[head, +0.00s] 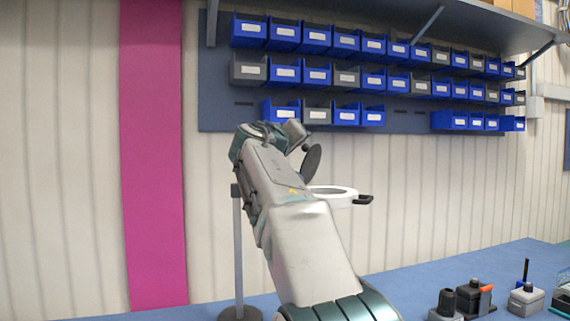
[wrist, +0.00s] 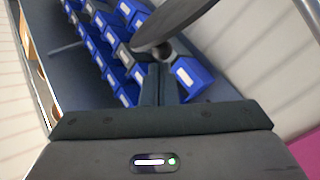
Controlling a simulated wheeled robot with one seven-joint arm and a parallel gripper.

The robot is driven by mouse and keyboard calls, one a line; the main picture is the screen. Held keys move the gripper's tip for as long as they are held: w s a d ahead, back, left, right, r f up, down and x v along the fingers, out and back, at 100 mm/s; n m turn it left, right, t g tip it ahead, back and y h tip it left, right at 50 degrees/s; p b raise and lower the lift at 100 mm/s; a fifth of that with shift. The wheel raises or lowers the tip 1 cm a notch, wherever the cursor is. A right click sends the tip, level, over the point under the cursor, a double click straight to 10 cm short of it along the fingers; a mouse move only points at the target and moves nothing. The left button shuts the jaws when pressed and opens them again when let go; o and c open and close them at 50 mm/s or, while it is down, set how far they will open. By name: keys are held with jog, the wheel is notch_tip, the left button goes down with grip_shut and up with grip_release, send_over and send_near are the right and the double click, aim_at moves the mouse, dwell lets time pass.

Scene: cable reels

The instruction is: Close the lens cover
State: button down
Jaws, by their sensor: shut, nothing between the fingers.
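The magnifier lamp's white ring head (head: 333,190) shows in the head view just right of my arm, with a dark handle (head: 363,199) on its right side. Its lens cover, a dark round disc (head: 311,160), stands raised and steeply tilted above the ring's left side, so it is open. In the wrist view the cover (wrist: 178,22) spans the top, above my fingertips. My gripper (wrist: 160,68) is shut and empty, close to the cover's lower edge; I cannot tell whether they touch. My arm hides part of the lamp and its support.
A grey stand pole (head: 238,250) rises from the blue bench (head: 400,285) left of my arm. Rows of blue and grey bins (head: 315,75) hang on the wall panel behind. Small dark tools (head: 470,297) stand on the bench at lower right. Space right of the lamp is free.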

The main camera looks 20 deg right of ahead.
jog(key=s+d+f+m+b, duration=0.1)
jog(key=s+d+m+b, duration=0.1)
jog(key=m+b, duration=0.1)
jog(key=s+d+f+m+b, duration=0.1)
jog(key=s+d+m+b, duration=0.1)
jog(key=m+b, duration=0.1)
jog(key=s+d+f+m+h+b, duration=0.1)
jog(key=s+d+f+m+b, duration=0.1)
jog(key=b, duration=0.3)
jog(key=shift+m+g+b, duration=0.3)
jog(key=shift+m+g, duration=0.1)
jog(key=shift+m, duration=0.5)
jog(key=f+m+b, duration=0.1)
jog(key=s+d+m+b, duration=0.1)
jog(key=f+m+b, duration=0.1)
jog(key=shift+s+d+f+m+b, duration=0.2)
jog(key=shift+s+f+m+b, duration=0.1)
jog(key=shift+s+m+b, duration=0.1)
jog(key=shift+s+d+f+b, duration=0.1)
jog(key=shift+d+f+b, duration=0.05)
jog(key=shift+f+b, duration=0.3)
jog(key=shift+r, duration=0.1)
notch_tip(320, 180, up, 4)
jog(key=s+p, duration=0.2)
jog(key=p, duration=0.1)
jog(key=b+v, duration=0.5)
jog(key=v, duration=0.5)
jog(key=shift+f, duration=0.4)
